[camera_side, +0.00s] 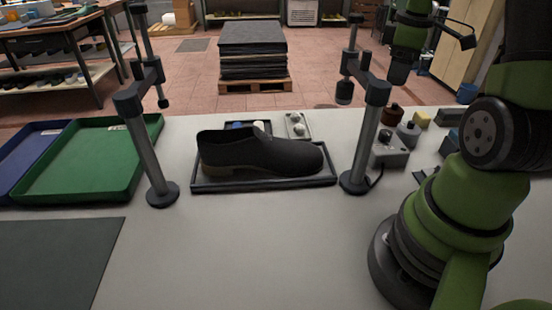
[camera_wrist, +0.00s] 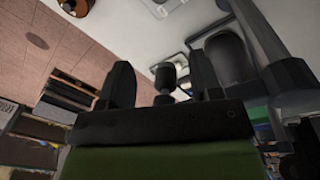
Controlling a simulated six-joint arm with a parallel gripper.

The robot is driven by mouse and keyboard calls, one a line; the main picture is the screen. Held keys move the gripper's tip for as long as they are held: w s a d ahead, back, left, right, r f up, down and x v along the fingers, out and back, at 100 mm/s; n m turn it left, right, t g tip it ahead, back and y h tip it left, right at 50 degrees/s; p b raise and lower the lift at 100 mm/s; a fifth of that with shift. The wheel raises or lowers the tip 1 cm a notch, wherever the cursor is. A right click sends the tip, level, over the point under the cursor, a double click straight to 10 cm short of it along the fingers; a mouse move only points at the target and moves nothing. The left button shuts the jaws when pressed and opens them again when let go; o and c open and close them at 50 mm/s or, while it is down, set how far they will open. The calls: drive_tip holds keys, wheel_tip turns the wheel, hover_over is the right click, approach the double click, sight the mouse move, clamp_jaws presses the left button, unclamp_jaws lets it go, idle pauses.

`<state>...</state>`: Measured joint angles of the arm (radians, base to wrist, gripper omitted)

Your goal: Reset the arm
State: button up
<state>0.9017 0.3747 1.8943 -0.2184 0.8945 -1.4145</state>
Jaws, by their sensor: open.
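My gripper (camera_wrist: 162,75) shows in the wrist view as two dark fingers standing apart above a green body. I see nothing held between them. In the side view, a dark end on a green link (camera_side: 400,70) at the upper right is probably my gripper, raised above the table; its fingers are not clear there. A black shoe (camera_side: 262,156) lies sole down in a shallow dark tray (camera_side: 265,184) at the table's middle, apart from my gripper.
Two grey posts (camera_side: 150,160) (camera_side: 365,140) with jointed arms flank the tray. Green (camera_side: 85,198) and blue (camera_side: 15,185) trays lie left. A grey control box (camera_side: 390,150) and small items stand right. A dark mat (camera_side: 55,260) lies front left; the front middle is clear.

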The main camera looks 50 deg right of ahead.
drive_tip(key=a+r+m+t, duration=0.1)
drive_tip(key=a+r+m, duration=0.2)
drive_tip(key=m, duration=0.1)
drive_tip(key=w+a+r+m+t, duration=0.1)
drive_tip(key=a+r+m, duration=0.2)
drive_tip(key=a+m, duration=0.1)
drive_tip(key=a+r+m+t+h, duration=0.1)
drive_tip(key=a+r+m, duration=0.2)
drive_tip(key=m, duration=0.1)
drive_tip(key=shift+w+a+r, duration=0.15)
drive_tip(key=shift+r, duration=0.1)
drive_tip(key=s+a+n+t+y, duration=0.1)
drive_tip(key=s+a+n+y, duration=0.1)
drive_tip(key=a, duration=0.6)
drive_tip(key=s+a+r+n+t+y, duration=0.1)
drive_tip(key=s+a+n+t, duration=0.1)
drive_tip(key=a, duration=0.6)
drive_tip(key=shift+s+n+y, duration=0.4)
drive_tip(key=shift+s+n, duration=0.1)
drive_tip(key=shift+s, duration=0.55)
drive_tip(key=shift+a+r, duration=0.1)
